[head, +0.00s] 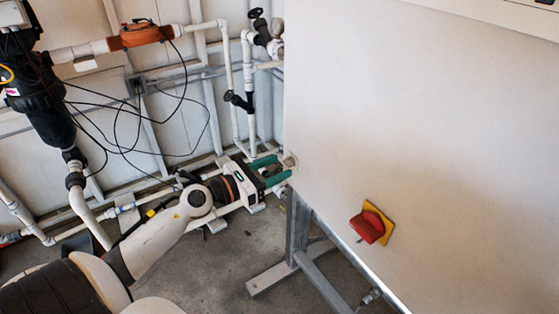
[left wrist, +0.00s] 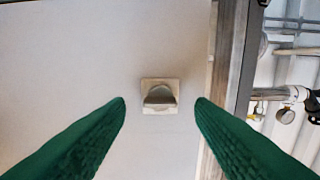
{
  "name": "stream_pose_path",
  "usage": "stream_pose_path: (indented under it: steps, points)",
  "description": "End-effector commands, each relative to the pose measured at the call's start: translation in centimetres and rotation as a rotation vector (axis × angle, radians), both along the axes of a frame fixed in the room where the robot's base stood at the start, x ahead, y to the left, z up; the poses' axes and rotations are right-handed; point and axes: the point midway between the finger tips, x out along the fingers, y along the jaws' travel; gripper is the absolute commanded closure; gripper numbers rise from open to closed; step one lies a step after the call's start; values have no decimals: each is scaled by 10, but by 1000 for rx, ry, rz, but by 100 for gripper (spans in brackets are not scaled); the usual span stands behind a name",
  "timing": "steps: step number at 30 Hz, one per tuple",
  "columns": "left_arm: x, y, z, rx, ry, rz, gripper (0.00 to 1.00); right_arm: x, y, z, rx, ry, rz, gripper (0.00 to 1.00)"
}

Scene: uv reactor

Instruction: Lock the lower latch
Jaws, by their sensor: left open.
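The lower latch (left wrist: 160,96) is a small beige square plate with a raised knob, on the pale cabinet panel in the left wrist view. In the head view the latch (head: 289,161) shows at the cabinet's left edge, partly hidden by my gripper. My left gripper (head: 277,167) has green fingers and is open, its tips by the latch. In the left wrist view the fingers (left wrist: 160,100) stand apart on both sides of the latch with clear gaps. I cannot tell how far the tips are from the panel. My right gripper is not in view.
The large pale cabinet (head: 430,130) fills the right side on a grey metal stand (head: 297,225). A red rotary switch (head: 368,226) on a yellow plate sits on its face. White pipes (head: 228,65), black cables and a black filter housing (head: 40,100) line the left wall. The floor (head: 225,265) below is mostly clear.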

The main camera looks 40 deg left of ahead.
Motion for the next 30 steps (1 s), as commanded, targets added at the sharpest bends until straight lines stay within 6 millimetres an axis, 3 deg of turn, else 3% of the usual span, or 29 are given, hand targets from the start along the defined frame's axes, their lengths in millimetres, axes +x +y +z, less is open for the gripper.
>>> stream_pose_path:
  steps: [6, 15, 23, 30]
  points:
    - [14, -6, 0, -2, 0, 0, 51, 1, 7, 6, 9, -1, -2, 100]
    - [16, -7, -1, -3, 1, 0, 51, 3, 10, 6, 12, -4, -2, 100]
    - [15, -7, -1, -3, 1, 0, 93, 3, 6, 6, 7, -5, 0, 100]
    - [15, -7, 0, -18, 9, 0, 96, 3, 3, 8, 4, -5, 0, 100]
